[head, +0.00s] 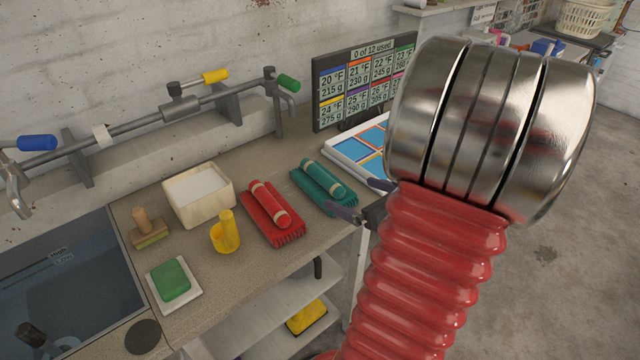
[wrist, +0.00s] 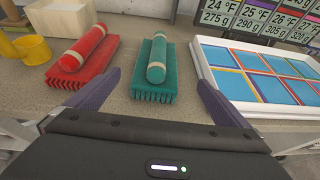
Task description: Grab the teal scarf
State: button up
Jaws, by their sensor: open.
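The teal scarf (head: 325,188) is a folded, fringed pad with a rolled piece banded in cream on top. It lies on the counter to the right of a similar red scarf (head: 272,212). In the wrist view the teal scarf (wrist: 154,75) is ahead, between the two finger lines, with its fringe facing me. My gripper (wrist: 155,95) is open, with purple-grey fingers apart and nothing between them. In the head view my gripper (head: 362,201) is at the counter's front edge, just right of the teal scarf, partly hidden behind my red arm.
A white tray with coloured panels (wrist: 262,75) stands close to the right finger. The red scarf (wrist: 85,60) is beyond the left finger. A cream bin (head: 198,196), yellow cup (head: 226,236), green sponge (head: 171,280) and brush (head: 148,230) stand farther left. A display board (head: 362,80) stands behind.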

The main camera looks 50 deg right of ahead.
aim_at(334, 187)
jog(key=shift+w, duration=0.1)
jog(key=shift+x, duration=4.25)
jog(key=shift+a+f, duration=0.1)
jog(key=shift+a+x, duration=0.2)
jog(key=shift+x, duration=2.4)
jog(key=c, duration=1.3)
